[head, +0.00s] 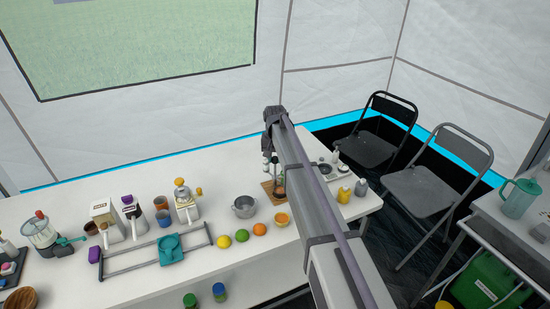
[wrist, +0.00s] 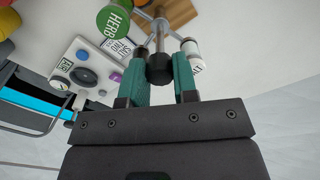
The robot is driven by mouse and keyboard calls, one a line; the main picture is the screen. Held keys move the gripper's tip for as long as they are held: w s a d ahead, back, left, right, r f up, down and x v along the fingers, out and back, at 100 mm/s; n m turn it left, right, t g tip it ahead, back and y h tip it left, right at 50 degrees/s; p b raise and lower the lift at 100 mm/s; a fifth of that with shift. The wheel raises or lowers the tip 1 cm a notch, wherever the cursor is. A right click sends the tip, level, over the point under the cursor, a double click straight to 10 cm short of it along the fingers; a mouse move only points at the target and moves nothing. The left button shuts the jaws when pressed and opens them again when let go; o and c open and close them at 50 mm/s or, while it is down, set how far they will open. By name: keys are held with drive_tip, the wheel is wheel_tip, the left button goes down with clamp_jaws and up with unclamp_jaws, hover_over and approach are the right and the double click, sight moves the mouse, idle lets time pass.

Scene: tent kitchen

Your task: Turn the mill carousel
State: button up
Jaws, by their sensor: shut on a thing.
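The mill carousel has a metal post with a black knob (wrist: 160,70) on top in the wrist view. Metal spokes branch from the post to jars, among them a green-topped one marked HERB (wrist: 114,22) and a white one (wrist: 193,56) whose label is partly hidden. My gripper (wrist: 159,64) has its two teal fingers on either side of the knob and is shut on it. In the head view my gripper (head: 267,152) is above the carousel's wooden board (head: 268,187); my arm hides much of the carousel.
A white tray with labelled controls (wrist: 90,72) is beside the carousel. Folding chairs (head: 440,185) are beyond the table.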

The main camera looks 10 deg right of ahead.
drive_tip(key=shift+m, duration=1.5)
drive_tip(key=o, duration=0.9)
drive_tip(key=shift+o, duration=0.2)
wheel_tip(320, 180, up, 11)
drive_tip(key=p, duration=1)
drive_tip(key=shift+p, duration=0.4)
drive_tip(key=shift+f, duration=0.15)
